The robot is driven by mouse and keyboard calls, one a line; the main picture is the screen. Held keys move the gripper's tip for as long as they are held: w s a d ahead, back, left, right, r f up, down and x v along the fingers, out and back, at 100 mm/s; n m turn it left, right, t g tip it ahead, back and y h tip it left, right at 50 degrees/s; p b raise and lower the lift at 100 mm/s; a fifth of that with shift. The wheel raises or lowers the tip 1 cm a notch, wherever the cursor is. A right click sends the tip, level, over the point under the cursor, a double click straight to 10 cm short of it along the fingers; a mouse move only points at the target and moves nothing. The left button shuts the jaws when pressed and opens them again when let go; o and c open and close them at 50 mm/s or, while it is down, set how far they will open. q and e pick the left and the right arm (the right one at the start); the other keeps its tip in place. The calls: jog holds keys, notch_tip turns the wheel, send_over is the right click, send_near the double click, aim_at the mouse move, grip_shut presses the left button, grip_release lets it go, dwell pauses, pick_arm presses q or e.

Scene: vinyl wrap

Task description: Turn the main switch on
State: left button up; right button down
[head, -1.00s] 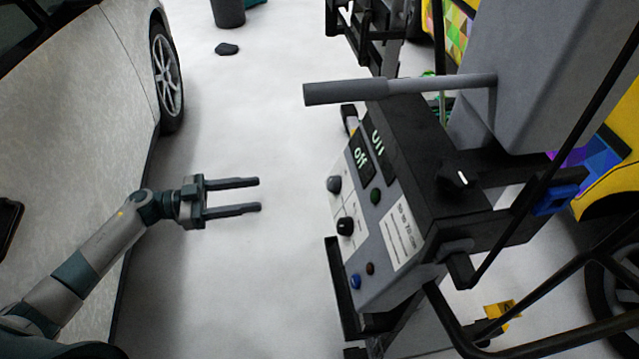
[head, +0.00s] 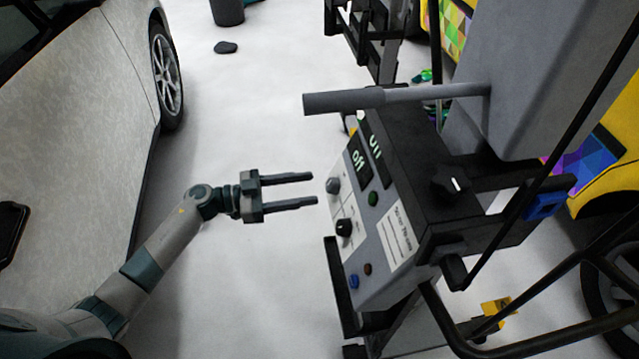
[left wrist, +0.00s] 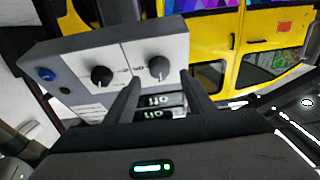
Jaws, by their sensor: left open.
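The grey control panel (head: 372,262) on the machine carries a greyish knob (head: 332,185) and a black knob (head: 343,227). I cannot tell which control is the main switch. Dark displays, one reading "off" (head: 358,157), sit on its upper part. My left gripper (head: 314,188) is open and empty, its fingers pointing right at the upper knob, apart from it by a small gap. In the left wrist view the upper knob (left wrist: 159,67) shows between and beyond the fingertips, and the other knob (left wrist: 102,77) is left of them. My right gripper is not in view.
A grey handle (head: 345,101) juts left above the panel. Black frame bars (head: 450,320) surround the machine at the lower right. A pale car (head: 75,140) stands on the left and a yellow vehicle (head: 620,130) on the right.

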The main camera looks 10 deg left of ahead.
aim_at(328, 186)
pick_arm(q)
jog(key=shift+x, duration=2.2)
jog(key=c, duration=1)
